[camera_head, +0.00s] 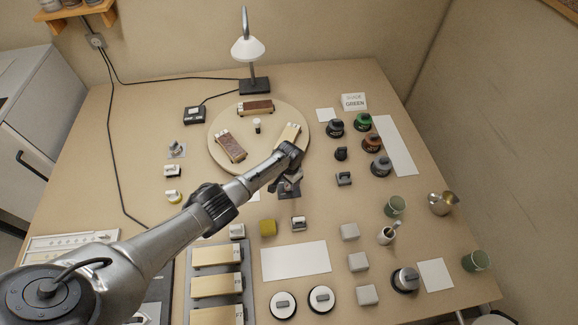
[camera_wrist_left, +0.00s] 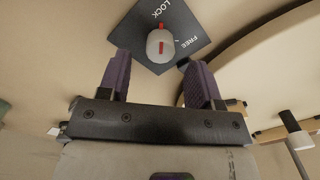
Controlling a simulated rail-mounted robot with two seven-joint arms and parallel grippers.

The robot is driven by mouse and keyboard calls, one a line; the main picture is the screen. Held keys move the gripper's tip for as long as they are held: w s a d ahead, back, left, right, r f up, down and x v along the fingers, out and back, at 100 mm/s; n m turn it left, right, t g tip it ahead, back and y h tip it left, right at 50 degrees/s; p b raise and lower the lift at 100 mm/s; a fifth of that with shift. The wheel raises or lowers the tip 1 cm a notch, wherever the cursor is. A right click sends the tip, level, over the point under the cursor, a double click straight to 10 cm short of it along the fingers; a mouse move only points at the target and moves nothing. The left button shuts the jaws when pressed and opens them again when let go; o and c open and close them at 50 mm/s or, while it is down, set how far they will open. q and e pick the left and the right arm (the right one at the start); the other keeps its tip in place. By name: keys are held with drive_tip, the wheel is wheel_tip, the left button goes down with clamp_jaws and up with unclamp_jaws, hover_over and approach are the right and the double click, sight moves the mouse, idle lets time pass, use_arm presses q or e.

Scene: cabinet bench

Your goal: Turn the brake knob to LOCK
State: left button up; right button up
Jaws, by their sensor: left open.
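The brake knob (camera_wrist_left: 161,46) is a pale rounded knob with a red line on a dark square plate (camera_wrist_left: 190,25) marked LOCK and FREE. In the left wrist view, the red line runs nearly up and down, its upper end toward the LOCK lettering; I cannot tell its exact setting. My left gripper (camera_wrist_left: 156,60) is open, its purple fingers apart to either side below the knob, with nothing between them. In the head view, my left gripper (camera_head: 286,184) is over the dark plate beside the turntable and hides the knob. My right gripper is not in view.
The round turntable (camera_head: 220,155) with wooden blocks lies just behind the gripper. Several dark knobs (camera_head: 335,127) stand to the right. A lamp (camera_head: 250,60) stands at the back.

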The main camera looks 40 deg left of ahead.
sight(289, 185)
use_arm(q)
wheel_tip(289, 185, up, 10)
drive_tip(key=p, duration=0.3)
drive_tip(key=shift+r, duration=0.25)
drive_tip(key=shift+d, duration=0.1)
